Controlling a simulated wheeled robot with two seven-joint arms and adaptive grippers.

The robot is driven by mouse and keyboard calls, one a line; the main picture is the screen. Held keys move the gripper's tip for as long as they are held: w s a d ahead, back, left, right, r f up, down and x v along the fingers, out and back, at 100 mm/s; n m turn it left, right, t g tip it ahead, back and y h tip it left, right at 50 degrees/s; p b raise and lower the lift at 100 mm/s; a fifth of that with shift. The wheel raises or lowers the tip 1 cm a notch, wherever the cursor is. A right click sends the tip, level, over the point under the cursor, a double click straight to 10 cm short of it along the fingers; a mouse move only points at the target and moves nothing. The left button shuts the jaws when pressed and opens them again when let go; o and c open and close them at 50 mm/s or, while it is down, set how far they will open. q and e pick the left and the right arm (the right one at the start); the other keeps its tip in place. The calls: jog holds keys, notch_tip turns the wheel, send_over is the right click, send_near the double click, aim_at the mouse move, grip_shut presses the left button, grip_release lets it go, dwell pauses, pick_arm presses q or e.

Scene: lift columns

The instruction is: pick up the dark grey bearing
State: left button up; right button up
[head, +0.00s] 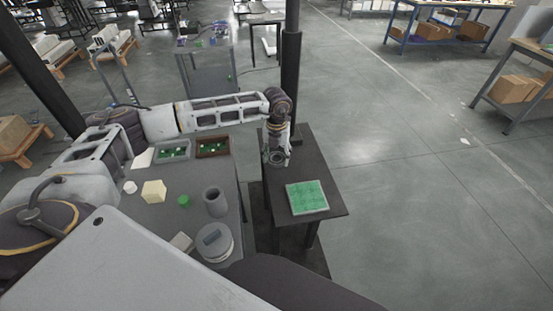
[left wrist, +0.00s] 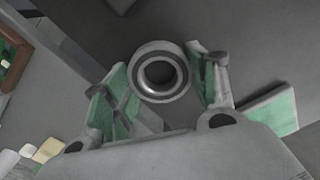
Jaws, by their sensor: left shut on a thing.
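The dark grey bearing is a ring with a round hole. It shows between the fingers of my left gripper in the left wrist view, where the bearing (left wrist: 143,83) sits near the fingertips. My left gripper (head: 277,157) is shut on it, over the back part of the small dark side table (head: 325,178) in the head view. In the left wrist view the two green-padded fingers (left wrist: 163,80) stand on either side of the ring. I cannot tell whether the bearing touches the tabletop. My right gripper is not in view.
A green square board (head: 307,196) lies on the side table in front of the gripper. The grey worktable to the left holds a brown tray (head: 212,155), a cream block (head: 153,191), a green cylinder (head: 184,201) and a grey cup (head: 215,203). Open floor lies right.

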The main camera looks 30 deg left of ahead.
pick_arm(q)
jog(key=shift+r, duration=0.1)
jog(key=shift+r+b, duration=0.35)
jog(key=shift+r, duration=1)
jog(key=shift+s+d+r, duration=0.1)
jog(key=shift+d+r, duration=0.05)
jog(key=shift+r, duration=0.15)
jog(key=s+d+b, duration=0.1)
jog(key=s+d, duration=0.2)
jog(key=s, duration=0.1)
jog(key=s+d+b, duration=0.1)
jog(key=s+d, duration=0.2)
jog(key=s, duration=0.1)
jog(key=s+d+b, duration=0.1)
jog(key=s+d, duration=0.3)
jog(key=s, duration=0.1)
jog(key=shift+s, duration=0.1)
jog(key=shift+s+d, duration=0.3)
jog(key=shift+s, duration=0.2)
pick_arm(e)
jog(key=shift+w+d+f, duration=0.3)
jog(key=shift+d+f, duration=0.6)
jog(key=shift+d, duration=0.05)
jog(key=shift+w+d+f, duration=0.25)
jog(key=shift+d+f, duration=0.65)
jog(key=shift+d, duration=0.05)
pick_arm(q)
jog(key=shift+r, duration=0.2)
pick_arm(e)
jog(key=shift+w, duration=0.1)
